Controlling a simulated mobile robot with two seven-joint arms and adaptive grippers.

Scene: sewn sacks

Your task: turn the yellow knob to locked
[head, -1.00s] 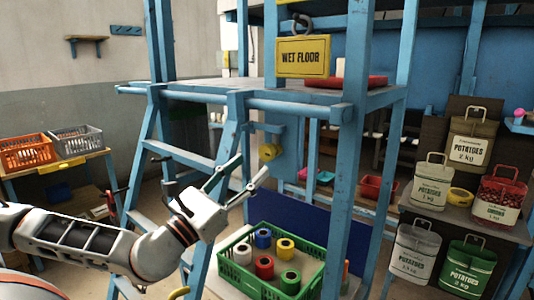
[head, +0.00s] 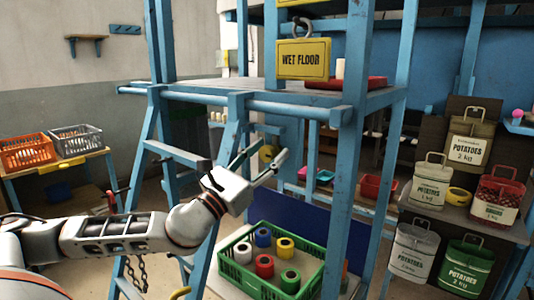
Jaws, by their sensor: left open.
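The yellow knob (head: 267,153) is on the blue frame under the platform, partly hidden behind my left gripper. My left gripper (head: 271,151) is open and empty. Its two fingers point up and to the right, and in the picture the knob shows between them. I cannot tell whether a finger touches the knob. The knob's locked mark and its exact angle are too small and covered to read. My right gripper is not in view.
Blue posts and rails (head: 347,150) of the stand surround the knob. A green crate (head: 262,294) with several coloured spools stands below. Potato sacks (head: 470,140) stand at the right, and crates (head: 27,152) at the left.

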